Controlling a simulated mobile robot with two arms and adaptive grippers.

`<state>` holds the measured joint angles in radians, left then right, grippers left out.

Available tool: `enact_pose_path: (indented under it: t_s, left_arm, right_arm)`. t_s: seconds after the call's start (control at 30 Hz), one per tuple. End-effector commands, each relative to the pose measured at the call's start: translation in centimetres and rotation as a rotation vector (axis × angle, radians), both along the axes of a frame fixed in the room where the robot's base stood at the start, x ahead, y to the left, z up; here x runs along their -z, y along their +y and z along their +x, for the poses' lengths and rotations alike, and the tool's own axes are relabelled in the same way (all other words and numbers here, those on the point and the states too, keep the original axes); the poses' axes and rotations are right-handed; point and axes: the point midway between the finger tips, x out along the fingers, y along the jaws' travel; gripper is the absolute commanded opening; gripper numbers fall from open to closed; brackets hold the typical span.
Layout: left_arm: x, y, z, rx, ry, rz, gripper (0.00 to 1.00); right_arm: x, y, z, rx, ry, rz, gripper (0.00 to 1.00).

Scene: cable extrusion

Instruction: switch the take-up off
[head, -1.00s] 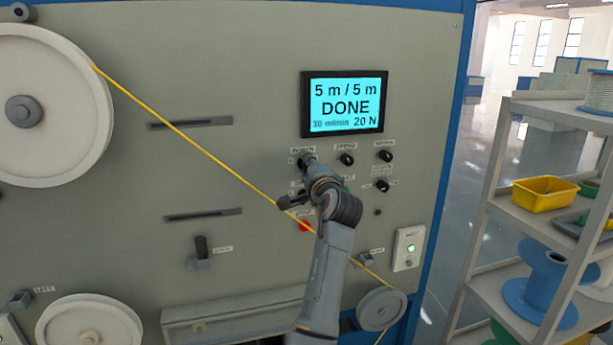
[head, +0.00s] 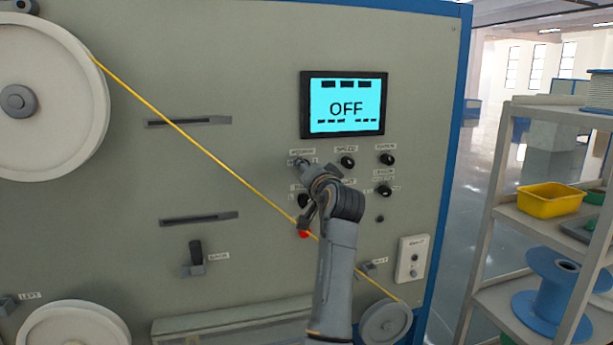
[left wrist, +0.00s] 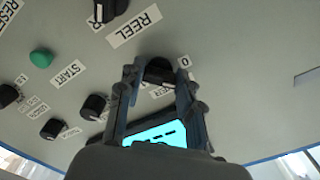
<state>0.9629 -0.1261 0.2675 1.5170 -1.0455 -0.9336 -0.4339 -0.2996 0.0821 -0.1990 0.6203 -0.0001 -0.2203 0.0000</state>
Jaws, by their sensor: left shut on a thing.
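The display (head: 345,92) on the take-up's grey panel reads OFF. My left gripper (head: 305,166) reaches up to the top-left control below the display, labelled POWER. In the left wrist view my left gripper (left wrist: 160,82) is shut on the dark power knob (left wrist: 159,67), one finger on each side. A label with 0 sits beside the knob. In the head view the gripper mostly hides this knob. My right gripper is not in view.
Other black knobs (head: 347,162) sit close to the right of the gripper. A red button (head: 304,234) is just below it. A taut yellow cable (head: 200,146) crosses the panel behind my arm. A shelf (head: 530,212) stands at the right.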

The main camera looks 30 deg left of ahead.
Motion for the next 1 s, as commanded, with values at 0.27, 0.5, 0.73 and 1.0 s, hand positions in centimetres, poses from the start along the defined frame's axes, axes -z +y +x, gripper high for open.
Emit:
enact_pose_path:
  t_s: [0.27, 0.5, 0.73, 1.0]
  left_arm:
    - [-0.73, 0.00, -0.06, 0.001, -0.053, -0.026, 0.04]
    - [-0.79, 0.00, -0.07, 0.002, -0.056, -0.028, 0.04]
    - [-0.82, 0.00, -0.08, 0.002, -0.056, -0.028, 0.50]
    - [-0.38, -0.01, -0.02, 0.001, -0.048, -0.031, 0.58]
  right_arm:
    - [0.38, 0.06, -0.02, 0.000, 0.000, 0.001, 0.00]
    - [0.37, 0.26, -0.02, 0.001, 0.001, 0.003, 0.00]
    - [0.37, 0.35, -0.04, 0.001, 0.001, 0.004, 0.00]
    - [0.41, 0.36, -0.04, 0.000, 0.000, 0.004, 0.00]
